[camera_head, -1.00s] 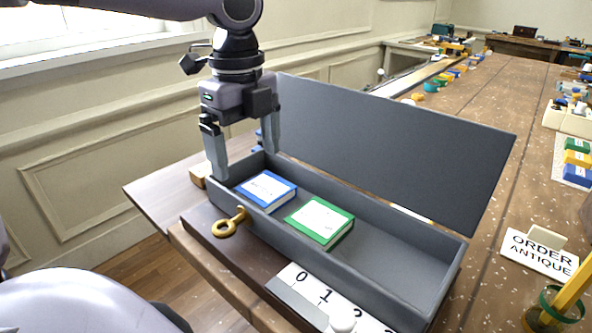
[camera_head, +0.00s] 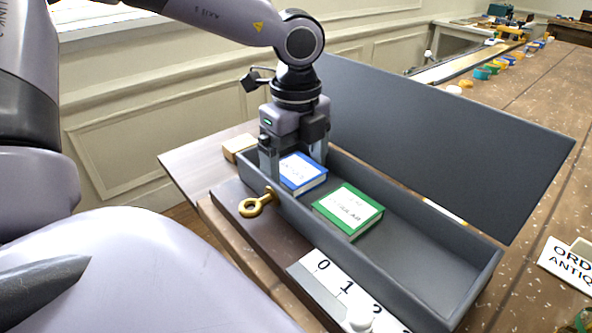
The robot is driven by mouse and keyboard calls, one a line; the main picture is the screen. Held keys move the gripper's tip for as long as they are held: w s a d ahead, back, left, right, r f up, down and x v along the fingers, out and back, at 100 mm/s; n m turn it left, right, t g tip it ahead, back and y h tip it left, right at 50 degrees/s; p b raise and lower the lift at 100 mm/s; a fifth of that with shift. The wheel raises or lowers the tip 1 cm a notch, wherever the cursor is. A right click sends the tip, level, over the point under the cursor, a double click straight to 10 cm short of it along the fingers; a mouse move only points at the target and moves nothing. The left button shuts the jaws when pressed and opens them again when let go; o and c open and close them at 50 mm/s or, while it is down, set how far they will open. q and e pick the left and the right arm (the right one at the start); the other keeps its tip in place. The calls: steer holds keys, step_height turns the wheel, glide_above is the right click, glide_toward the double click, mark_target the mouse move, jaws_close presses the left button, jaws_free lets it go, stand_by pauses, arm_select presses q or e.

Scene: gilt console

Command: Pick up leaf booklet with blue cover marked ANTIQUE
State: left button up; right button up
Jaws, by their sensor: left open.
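The blue-covered booklet (camera_head: 303,174) lies in the far left end of the open grey box (camera_head: 411,275). Its white label carries print too small to read surely. My left gripper (camera_head: 291,172) is open and lowered into that end of the box. Its fingers stand on either side of the blue booklet's far part; whether they touch it I cannot tell. A green-covered booklet (camera_head: 349,211) lies beside the blue one, nearer the box's middle. My right gripper is not in view.
The box's raised grey lid (camera_head: 450,140) stands along its back side. A gold key-like ring (camera_head: 257,204) is at the front wall. A number strip (camera_head: 335,290) lies in front. An order card (camera_head: 568,262) is at the right. The box's right half is empty.

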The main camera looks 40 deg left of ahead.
arm_select(q)
steer(key=c, duration=0.8)
steer(key=shift+c, duration=0.2)
steer(key=shift+r, duration=0.15)
